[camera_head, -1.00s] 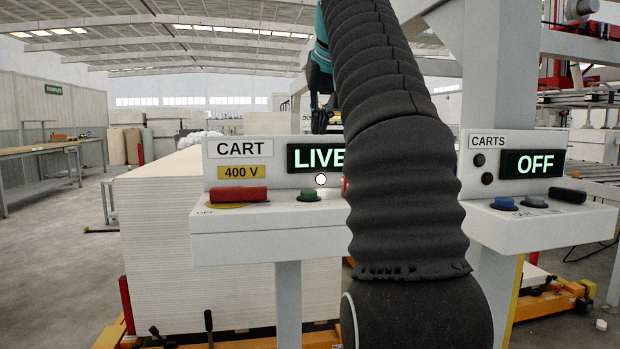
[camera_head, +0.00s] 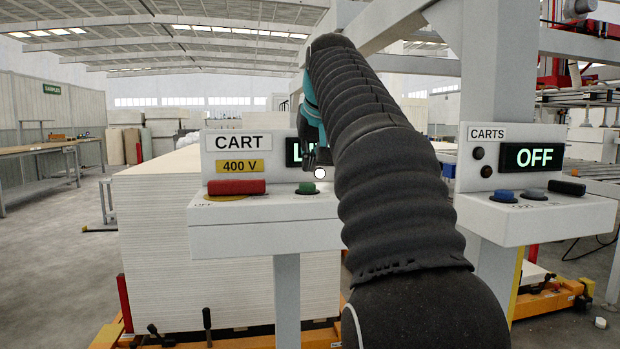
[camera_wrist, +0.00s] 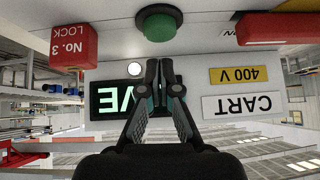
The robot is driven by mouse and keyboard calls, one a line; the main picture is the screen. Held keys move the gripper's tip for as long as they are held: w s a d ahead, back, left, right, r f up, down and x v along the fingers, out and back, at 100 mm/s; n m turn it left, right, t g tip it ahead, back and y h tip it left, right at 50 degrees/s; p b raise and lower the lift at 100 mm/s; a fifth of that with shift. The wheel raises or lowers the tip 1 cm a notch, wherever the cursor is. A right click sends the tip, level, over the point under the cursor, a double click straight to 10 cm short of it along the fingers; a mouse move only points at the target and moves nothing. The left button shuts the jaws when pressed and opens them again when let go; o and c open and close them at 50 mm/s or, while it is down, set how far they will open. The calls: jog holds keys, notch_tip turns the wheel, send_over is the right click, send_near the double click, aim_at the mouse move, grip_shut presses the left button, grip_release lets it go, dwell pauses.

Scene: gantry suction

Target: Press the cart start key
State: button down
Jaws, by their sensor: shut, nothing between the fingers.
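The cart panel (camera_head: 225,147) carries a CART label, a 400 V plate and a lit display (camera_head: 293,152). A green round key (camera_head: 306,188) in a dark collar sits on its ledge; it also shows in the wrist view (camera_wrist: 160,25), where the picture is upside down. My gripper (camera_head: 314,163) is shut and empty, in front of the display and just above the green key. In the wrist view its fingertips (camera_wrist: 158,66) point toward the key and appear apart from it. My gripper and arm hide most of the display's lettering.
A red bar (camera_head: 237,187) lies on the ledge left of the green key. A red "No. 3 LOCK" block (camera_wrist: 72,47) shows in the wrist view. A white round lamp (camera_head: 320,173) is beside my fingertips. A separate CARTS panel (camera_head: 478,210) showing OFF stands at right.

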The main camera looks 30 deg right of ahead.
aim_at(309, 185)
jog(key=shift+s+a+f+b, duration=0.15)
jog(key=shift+f+b, duration=0.15)
jog(key=shift+f, duration=0.85)
jog(key=shift+f, duration=0.1)
jog(key=shift+s+f+b, duration=0.1)
jog(key=shift+f+b, duration=0.45)
jog(key=shift+f, duration=0.65)
notch_tip(309, 185, up, 5)
jog(key=p, duration=0.4)
jog(key=shift+f, duration=0.15)
jog(key=v, duration=1)
